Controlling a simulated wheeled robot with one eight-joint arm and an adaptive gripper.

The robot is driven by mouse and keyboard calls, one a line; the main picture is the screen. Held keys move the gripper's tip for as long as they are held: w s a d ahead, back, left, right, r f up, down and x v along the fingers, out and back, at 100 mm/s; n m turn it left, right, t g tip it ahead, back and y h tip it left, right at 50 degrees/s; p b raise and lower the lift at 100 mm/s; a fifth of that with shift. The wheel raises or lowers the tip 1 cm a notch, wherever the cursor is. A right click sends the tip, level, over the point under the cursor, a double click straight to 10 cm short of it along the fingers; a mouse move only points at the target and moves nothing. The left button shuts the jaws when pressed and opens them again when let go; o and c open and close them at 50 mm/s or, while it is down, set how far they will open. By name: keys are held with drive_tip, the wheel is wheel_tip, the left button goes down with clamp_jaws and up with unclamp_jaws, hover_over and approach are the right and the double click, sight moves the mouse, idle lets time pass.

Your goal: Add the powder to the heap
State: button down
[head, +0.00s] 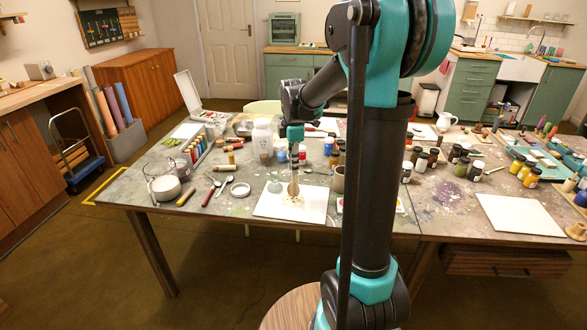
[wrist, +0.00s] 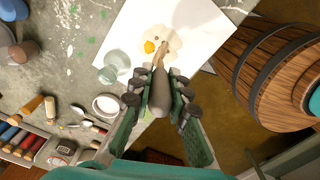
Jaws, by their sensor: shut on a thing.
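A cream-coloured heap (wrist: 176,42) lies on a white board (wrist: 208,22), with a small yellow patch (wrist: 150,46) at its edge. The board also shows in the head view (head: 312,205) at the table's front edge. In the head view my gripper (head: 294,172) is over the board. I cannot tell whether the tool carries powder.
A large clear jar (head: 263,140) and several paint jars (head: 460,165) stand behind and right.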

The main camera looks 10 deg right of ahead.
drive_tip(key=shift+r, duration=2.65)
